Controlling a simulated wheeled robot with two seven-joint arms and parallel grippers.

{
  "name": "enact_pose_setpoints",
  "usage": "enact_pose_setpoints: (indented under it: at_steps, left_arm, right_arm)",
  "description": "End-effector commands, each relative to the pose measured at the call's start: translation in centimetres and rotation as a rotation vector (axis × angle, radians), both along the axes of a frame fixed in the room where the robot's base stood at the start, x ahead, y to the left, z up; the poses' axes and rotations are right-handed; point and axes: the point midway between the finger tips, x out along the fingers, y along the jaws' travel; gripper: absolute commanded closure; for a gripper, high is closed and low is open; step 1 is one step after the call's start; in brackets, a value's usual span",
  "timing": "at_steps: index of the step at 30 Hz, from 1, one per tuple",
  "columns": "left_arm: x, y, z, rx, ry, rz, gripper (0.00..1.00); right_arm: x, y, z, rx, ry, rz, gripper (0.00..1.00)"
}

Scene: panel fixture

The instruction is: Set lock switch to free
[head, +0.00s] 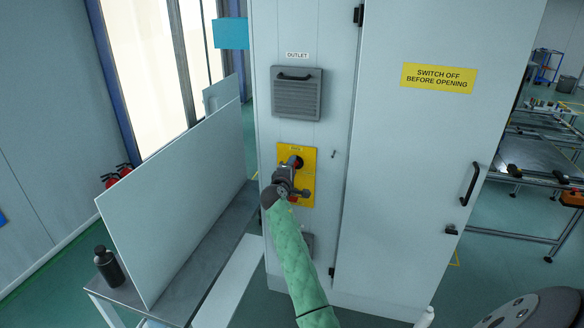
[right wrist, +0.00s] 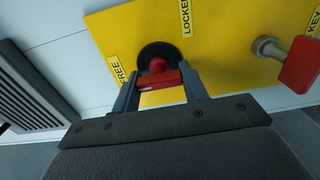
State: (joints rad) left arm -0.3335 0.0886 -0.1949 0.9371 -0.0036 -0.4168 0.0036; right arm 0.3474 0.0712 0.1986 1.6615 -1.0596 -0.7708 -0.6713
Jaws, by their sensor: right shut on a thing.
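The lock switch is a red handle (right wrist: 158,66) on a black round base, set on a yellow plate (head: 308,188). The plate also fills much of the right wrist view (right wrist: 220,40). The label FREE (right wrist: 116,68) is left of the switch and LOCKED (right wrist: 185,16) is above and right of it. My right gripper (right wrist: 160,82) is shut on the red handle, with one finger on each side of it. In the head view my right gripper (head: 293,170) hides most of the switch. I cannot tell the handle's exact angle. My left gripper is not in view.
A red key piece (right wrist: 300,64) sticks out beside the KEY label. A dark outlet vent (head: 297,94) is above the plate. The cabinet door with a black handle (head: 469,184) is shut on the right. A bench with a tall panel (head: 175,200) and a bottle (head: 108,266) stands left.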

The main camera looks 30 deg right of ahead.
Motion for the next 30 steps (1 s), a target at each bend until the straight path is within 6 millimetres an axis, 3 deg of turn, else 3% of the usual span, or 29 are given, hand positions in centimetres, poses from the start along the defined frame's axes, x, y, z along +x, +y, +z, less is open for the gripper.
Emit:
enact_pose_setpoints:
  at_steps: [13, 14, 17, 30]
  left_arm:
    - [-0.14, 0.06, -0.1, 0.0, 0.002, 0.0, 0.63]
    - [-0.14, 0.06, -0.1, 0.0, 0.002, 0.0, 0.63]
    - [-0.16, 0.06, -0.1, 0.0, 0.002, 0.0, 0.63]
    - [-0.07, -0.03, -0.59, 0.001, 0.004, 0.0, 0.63]
  right_arm:
    - [-0.02, -0.02, -0.16, -0.006, 0.01, -0.001, 0.79]
    - [-0.02, -0.02, -0.16, -0.006, 0.01, -0.001, 0.54]
    - [-0.02, -0.02, -0.13, -0.006, 0.009, 0.0, 0.35]
    - [-0.66, 0.77, -0.36, -0.005, 0.007, 0.0, 0.35]
